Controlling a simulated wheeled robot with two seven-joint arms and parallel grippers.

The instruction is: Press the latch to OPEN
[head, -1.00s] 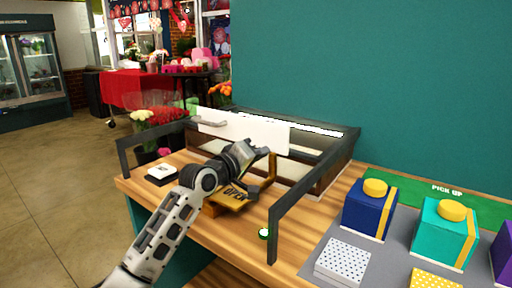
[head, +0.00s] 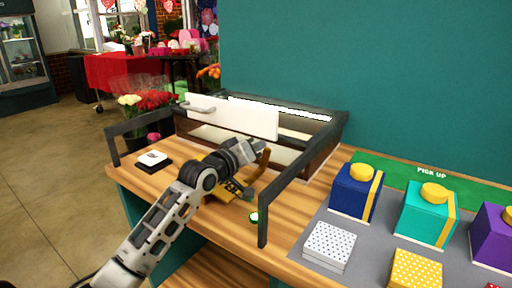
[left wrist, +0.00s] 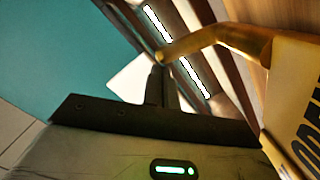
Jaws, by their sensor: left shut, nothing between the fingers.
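The latch is a yellow-orange lever (head: 263,164) rising beside a yellow plate (head: 236,189) on the wooden counter, in front of the glazed case. My left arm hides much of the plate in the head view. My left gripper (head: 262,147) is shut and empty, close to the top of the lever. In the left wrist view, the shut fingers (left wrist: 161,86) point toward the lever's bent end (left wrist: 180,50), with the end just ahead of the tips. Whether they touch I cannot tell. The lettered plate (left wrist: 298,85) is cut off at the right there. My right gripper is out of view.
The case has a white front panel with a grey handle (head: 200,109). Dark rails (head: 262,215) stand at both sides of the counter. A small green light (head: 253,217) is near the right rail. Gift boxes (head: 354,190) stand on a grey mat at right.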

